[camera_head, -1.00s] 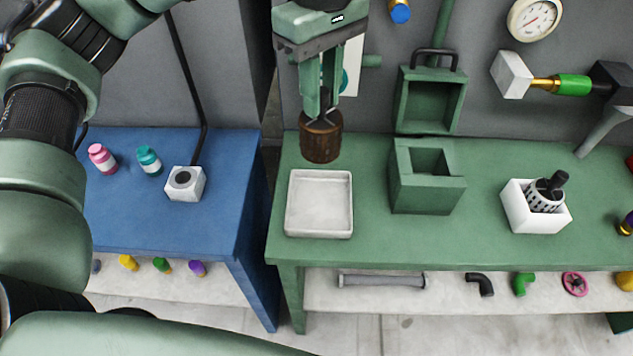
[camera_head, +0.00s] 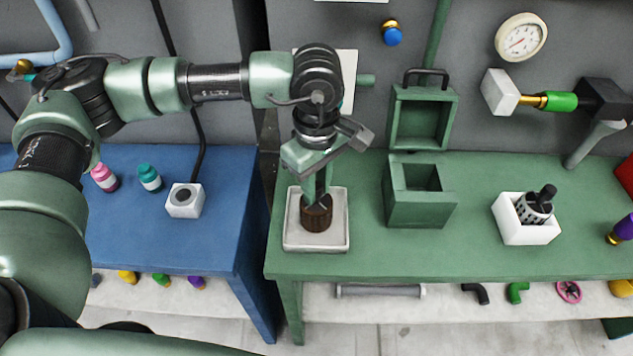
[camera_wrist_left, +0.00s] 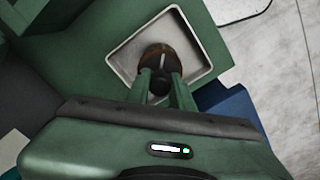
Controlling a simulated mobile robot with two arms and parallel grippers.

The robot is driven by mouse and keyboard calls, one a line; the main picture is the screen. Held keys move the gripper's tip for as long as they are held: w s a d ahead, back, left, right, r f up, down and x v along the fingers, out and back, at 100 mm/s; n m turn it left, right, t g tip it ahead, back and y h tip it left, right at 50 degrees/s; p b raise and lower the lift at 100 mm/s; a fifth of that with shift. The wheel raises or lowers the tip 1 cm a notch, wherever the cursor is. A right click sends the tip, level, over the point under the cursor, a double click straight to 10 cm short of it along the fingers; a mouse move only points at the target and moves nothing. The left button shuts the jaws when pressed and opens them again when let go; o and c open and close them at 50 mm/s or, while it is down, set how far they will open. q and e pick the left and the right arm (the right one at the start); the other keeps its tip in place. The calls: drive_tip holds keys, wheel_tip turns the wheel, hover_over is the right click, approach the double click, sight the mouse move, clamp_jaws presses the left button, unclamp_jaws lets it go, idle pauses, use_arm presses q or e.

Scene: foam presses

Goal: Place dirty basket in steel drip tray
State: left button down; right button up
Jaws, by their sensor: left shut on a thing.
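The dirty basket (camera_head: 316,214) is a brown, rusty-looking cylinder. It stands about upright within the outline of the steel drip tray (camera_head: 292,240), a pale square tray on the green bench. My left gripper (camera_head: 318,196) points down and is shut on the top of the basket. In the left wrist view the fingers (camera_wrist_left: 163,84) close on the basket (camera_wrist_left: 160,57) over the tray (camera_wrist_left: 207,50). I cannot tell whether the basket's bottom touches the tray floor. My right gripper is not in view.
A green open box (camera_head: 420,208) stands right of the tray, with its raised lid (camera_head: 422,118) behind. A white container (camera_head: 527,230) holds a perforated basket with a black handle (camera_head: 541,200). The blue bench (camera_head: 170,235) is on the left, across a gap.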

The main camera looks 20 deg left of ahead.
use_arm(q)
drive_tip(key=shift+f+b, duration=0.15)
drive_tip(key=shift+b, duration=0.2)
drive_tip(key=c, duration=1.2)
unclamp_jaws()
drive_tip(key=shift+c, duration=0.2)
drive_tip(key=shift+r+p, duration=0.25)
drive_tip(key=shift+p, duration=0.05)
wheel_tip(320, 180, up, 12)
drive_tip(key=b, duration=0.1)
drive_tip(key=shift+b, duration=0.4)
